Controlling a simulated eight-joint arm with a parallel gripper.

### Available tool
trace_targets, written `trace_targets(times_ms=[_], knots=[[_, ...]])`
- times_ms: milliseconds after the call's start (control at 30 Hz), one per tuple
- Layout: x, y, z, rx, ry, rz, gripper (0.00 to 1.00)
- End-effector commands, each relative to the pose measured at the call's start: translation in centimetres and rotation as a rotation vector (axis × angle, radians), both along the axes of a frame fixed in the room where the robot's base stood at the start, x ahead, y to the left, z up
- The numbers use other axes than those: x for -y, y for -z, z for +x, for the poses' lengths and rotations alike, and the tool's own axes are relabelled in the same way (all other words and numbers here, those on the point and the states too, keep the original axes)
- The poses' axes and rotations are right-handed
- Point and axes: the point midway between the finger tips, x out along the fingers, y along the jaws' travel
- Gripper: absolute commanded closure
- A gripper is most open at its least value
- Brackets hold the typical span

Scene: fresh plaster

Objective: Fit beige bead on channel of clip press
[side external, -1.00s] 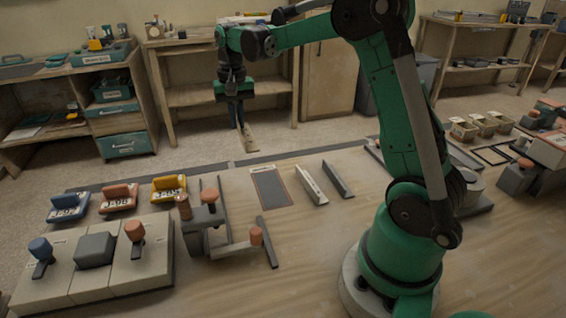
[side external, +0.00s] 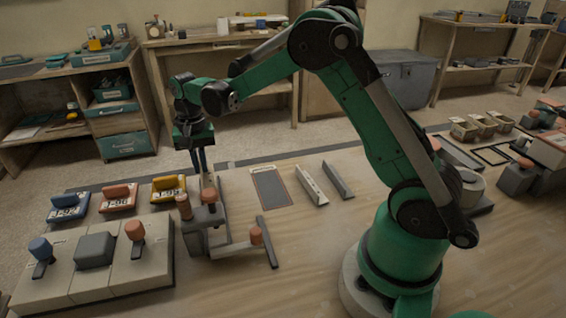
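My gripper (side external: 204,172) hangs over the back of the clip press. The clip press (side external: 196,238) is a dark grey device with orange-brown knobs, standing on the bench left of centre. Its channel is partly covered by the bead, knobs and press body, so I cannot tell whether the bead touches it.
A dark mat (side external: 270,188), a pale strip (side external: 312,184) and a dark grey strip (side external: 338,180) lie right of the press. Blue, orange and yellow labelled holders (side external: 168,190) stand left, behind a block with knobs (side external: 90,270). Bare bench lies in front.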

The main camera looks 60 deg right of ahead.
Motion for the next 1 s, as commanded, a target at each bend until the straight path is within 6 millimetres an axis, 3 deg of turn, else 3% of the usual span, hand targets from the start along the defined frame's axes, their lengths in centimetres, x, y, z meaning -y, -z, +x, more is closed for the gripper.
trace_targets(times_ms=[1000], knots=[[-0.06,0.60,-0.06,0.000,0.000,0.000,1.00]])
